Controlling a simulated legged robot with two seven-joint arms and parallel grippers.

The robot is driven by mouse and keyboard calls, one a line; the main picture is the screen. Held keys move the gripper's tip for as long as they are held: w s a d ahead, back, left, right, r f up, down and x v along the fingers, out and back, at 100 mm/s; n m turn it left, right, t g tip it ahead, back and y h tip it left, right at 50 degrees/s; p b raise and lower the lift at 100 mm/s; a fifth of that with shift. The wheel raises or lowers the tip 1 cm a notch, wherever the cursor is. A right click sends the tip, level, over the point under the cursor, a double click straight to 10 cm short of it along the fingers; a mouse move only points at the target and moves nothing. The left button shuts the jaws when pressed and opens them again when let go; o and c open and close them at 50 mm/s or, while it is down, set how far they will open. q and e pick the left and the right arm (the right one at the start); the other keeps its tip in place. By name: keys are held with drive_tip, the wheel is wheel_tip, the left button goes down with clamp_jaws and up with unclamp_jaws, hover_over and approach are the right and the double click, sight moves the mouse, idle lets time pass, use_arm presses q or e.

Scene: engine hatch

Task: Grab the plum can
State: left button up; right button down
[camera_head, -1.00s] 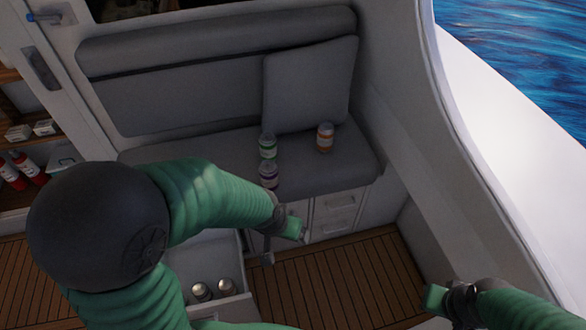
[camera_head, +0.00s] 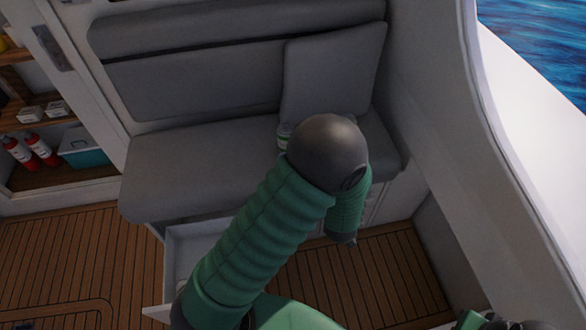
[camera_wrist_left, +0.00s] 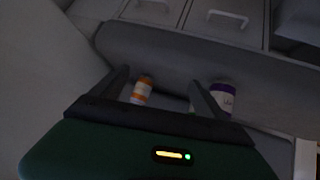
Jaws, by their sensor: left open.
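The plum can (camera_wrist_left: 222,98), with a purple label and pale top, shows in the left wrist view, just right of the right finger. My left gripper (camera_wrist_left: 159,77) is open there, with an orange-labelled can (camera_wrist_left: 142,90) seen between its fingers. The plum can is outside the fingers. In the head view my left arm's dark elbow and green sleeve hide the plum and orange cans and the left gripper. A green-labelled can (camera_head: 284,136) peeks out left of the elbow on the seat. My right gripper (camera_head: 472,320) is partly cut off at the bottom right.
The grey bench seat (camera_head: 185,165) has a loose cushion (camera_head: 330,70) at its right. An open drawer (camera_head: 190,250) stands below the seat, partly behind my arm. Shelves at left hold red extinguishers (camera_head: 30,150) and a teal box (camera_head: 85,148). The wooden floor (camera_head: 75,260) is clear at left.

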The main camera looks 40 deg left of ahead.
use_arm(q)
drive_tip(key=s+a+f+n+t+y+b, duration=0.1)
drive_tip(key=s+a+n+y+b, duration=0.15)
drive_tip(key=s+a+y, duration=0.6)
drive_tip(key=w+a, duration=0.3)
drive_tip(key=a, duration=0.2)
drive_tip(key=w+a+y, duration=0.1)
drive_tip(key=w+a, duration=0.2)
drive_tip(key=a, duration=0.2)
drive_tip(key=w+a+n+y, duration=0.1)
drive_tip(key=w+a, duration=0.3)
drive_tip(key=a, duration=0.1)
drive_tip(key=shift+w+f+p, duration=0.1)
drive_tip(key=shift+f+p, duration=0.15)
drive_tip(key=shift+p, duration=0.05)
drive_tip(key=shift+d+r, duration=0.1)
drive_tip(key=shift+d, duration=0.05)
clamp_jaws()
